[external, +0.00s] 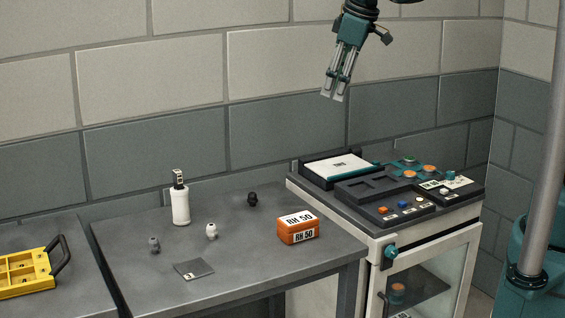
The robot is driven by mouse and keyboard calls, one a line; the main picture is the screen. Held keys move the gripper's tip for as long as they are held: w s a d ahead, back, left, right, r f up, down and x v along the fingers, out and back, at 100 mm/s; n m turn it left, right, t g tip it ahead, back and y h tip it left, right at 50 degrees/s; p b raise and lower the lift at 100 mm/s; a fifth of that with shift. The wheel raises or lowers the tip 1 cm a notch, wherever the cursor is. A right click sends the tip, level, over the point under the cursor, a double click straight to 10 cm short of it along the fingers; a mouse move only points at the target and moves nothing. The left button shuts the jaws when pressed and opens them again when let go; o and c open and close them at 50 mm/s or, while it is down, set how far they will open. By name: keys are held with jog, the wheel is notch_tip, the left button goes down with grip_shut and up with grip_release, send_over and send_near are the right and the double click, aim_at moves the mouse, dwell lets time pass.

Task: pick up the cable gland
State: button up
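Three small gland-like fittings stand apart on the grey table: a grey one (154,245) at the left, a white one (211,231) near the middle and a black one (252,199) farther back. They are small in the picture, and I cannot tell which one the task means. My gripper (333,95) hangs high in front of the wall, above and to the right of all three, pointing down and touching nothing. Its two fingers look close together with nothing seen between them, but whether they are shut is unclear.
A white bottle (180,206), an orange RH 50 box (297,229) and a dark flat plate (194,269) share the grey table (240,265). A cabinet (432,252) with trays and a control panel stands right. A yellow carrier (25,272) is at far left.

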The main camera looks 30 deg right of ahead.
jog(key=w+a+f+n+g, duration=0.1)
jog(key=w+a+f+n, duration=0.3)
jog(key=a, duration=0.6)
jog(key=n+g+h+b, duration=0.1)
jog(key=n+g, duration=0.1)
jog(key=n, duration=0.3)
send_over(211, 225)
jog(key=f, duration=2.1)
jog(key=shift+w+d+f, duration=0.1)
jog(key=shift+w+d, duration=0.1)
jog(key=shift+d, duration=0.15)
jog(key=shift+s+a+f, duration=0.1)
jog(key=shift+a+f, duration=0.25)
jog(key=shift+f, duration=0.1)
jog(key=shift+f, duration=1.2)
jog(key=shift+f, duration=2.6)
